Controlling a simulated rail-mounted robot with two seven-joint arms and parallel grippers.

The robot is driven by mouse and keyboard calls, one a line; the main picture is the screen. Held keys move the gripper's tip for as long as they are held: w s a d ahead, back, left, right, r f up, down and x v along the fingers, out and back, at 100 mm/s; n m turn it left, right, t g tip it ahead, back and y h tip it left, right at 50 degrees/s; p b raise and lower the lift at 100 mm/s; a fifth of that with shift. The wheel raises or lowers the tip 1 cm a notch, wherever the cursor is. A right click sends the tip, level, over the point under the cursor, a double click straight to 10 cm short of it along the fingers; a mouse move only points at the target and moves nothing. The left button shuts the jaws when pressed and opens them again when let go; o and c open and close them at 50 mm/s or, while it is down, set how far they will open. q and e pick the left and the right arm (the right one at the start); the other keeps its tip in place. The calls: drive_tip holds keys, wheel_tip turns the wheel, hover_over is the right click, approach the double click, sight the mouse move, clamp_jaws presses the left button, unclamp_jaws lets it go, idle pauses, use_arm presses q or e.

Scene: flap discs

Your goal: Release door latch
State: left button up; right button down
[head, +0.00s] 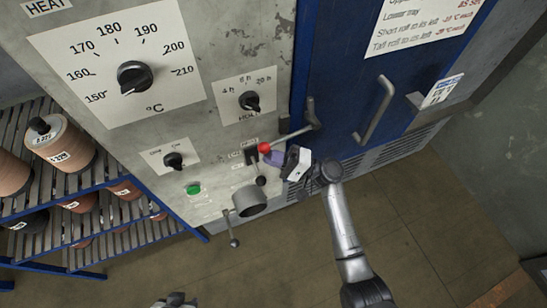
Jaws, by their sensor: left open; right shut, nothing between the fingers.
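The blue oven door (345,70) fills the upper middle and looks closed. At its left edge is the door latch (292,133), a grey lever whose pivot is on the door side and whose arm slopes down left to a red ball knob (264,147). My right gripper (274,158) is shut with its purple fingertips right beside and just below the red knob. Whether they touch it I cannot tell. My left gripper (175,299) is at the bottom edge, mostly cut off, open and away from the panel.
The grey control panel holds a temperature dial (134,77), smaller knobs, a green button (193,189), a black-knobbed lever (260,181) and a protruding grey cylinder (249,201). A door handle (374,110) is to the right. A rack of rolls (60,225) stands left. The floor below is clear.

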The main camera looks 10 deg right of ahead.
drive_tip(key=shift+a+r, duration=0.1)
drive_tip(key=shift+r, duration=0.35)
drive_tip(key=shift+f, duration=0.1)
drive_tip(key=s+d+f+b, duration=0.3)
drive_tip(key=d+f+b, duration=0.1)
drive_tip(key=d+f, duration=0.3)
drive_tip(key=shift+d, duration=1.4)
drive_tip(key=shift+s+f, duration=0.1)
